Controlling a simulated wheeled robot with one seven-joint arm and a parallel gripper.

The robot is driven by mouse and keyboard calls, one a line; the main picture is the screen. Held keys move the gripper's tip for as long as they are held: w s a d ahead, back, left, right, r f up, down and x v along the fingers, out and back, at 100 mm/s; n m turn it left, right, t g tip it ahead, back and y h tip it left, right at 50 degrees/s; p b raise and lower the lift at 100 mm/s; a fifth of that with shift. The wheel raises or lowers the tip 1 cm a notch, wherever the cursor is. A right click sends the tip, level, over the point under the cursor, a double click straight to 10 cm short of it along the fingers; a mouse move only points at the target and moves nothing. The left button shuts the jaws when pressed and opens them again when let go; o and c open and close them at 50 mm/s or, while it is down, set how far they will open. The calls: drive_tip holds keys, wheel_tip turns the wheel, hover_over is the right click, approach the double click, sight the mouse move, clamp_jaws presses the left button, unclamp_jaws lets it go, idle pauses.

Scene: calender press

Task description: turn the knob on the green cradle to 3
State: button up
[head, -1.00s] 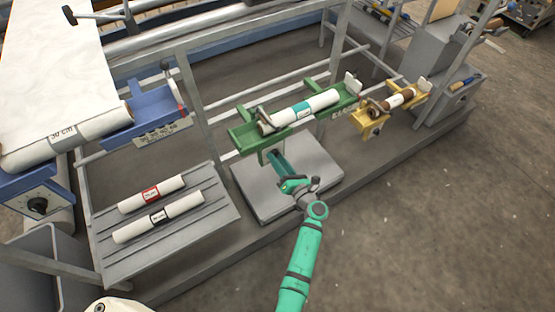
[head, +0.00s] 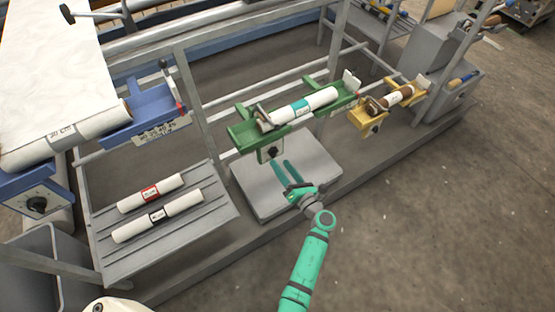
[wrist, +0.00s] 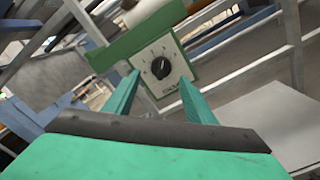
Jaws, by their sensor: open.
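The green cradle (head: 243,139) holds a white roll (head: 317,101) with a teal band, in the middle of the head view. On its front hangs a pale dial plate with a black knob (head: 272,152). The knob (wrist: 160,68) shows larger in the wrist view, on its plate (wrist: 172,82) with tick marks; the numbers are too small to read. My gripper (head: 281,168) is open and empty, just in front of and below the knob. In the wrist view its fingers (wrist: 158,88) stand apart, one on each side of the knob, not touching it.
A grey platform (head: 312,184) lies below the gripper. A blue cradle (head: 148,108) stands at left and a yellow cradle (head: 362,119) at right. A rack (head: 222,214) with two white rolls stands at lower left. Metal rails run behind.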

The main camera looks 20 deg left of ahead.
drive_tip(key=v, duration=0.5)
drive_tip(key=shift+s+d, duration=0.15)
drive_tip(key=shift+d, duration=0.3)
drive_tip(key=s+d+r+n+t+h, duration=0.1)
drive_tip(key=s+d+r+n+h, duration=0.3)
drive_tip(key=s+n, duration=0.7)
drive_tip(key=s+d+r+n+t+h, duration=0.2)
drive_tip(key=s+d+r+n+h, duration=0.3)
drive_tip(key=s+n, duration=0.6)
drive_tip(key=s+d+r+n+t+h, duration=0.1)
drive_tip(key=s+d+r+n+h, duration=0.3)
drive_tip(key=s+n, duration=0.7)
drive_tip(key=s+d+h, duration=0.1)
drive_tip(key=s, duration=0.2)
drive_tip(key=shift+r+t+h, duration=0.3)
drive_tip(key=shift+r+t, duration=0.05)
drive_tip(key=shift+t, duration=0.05)
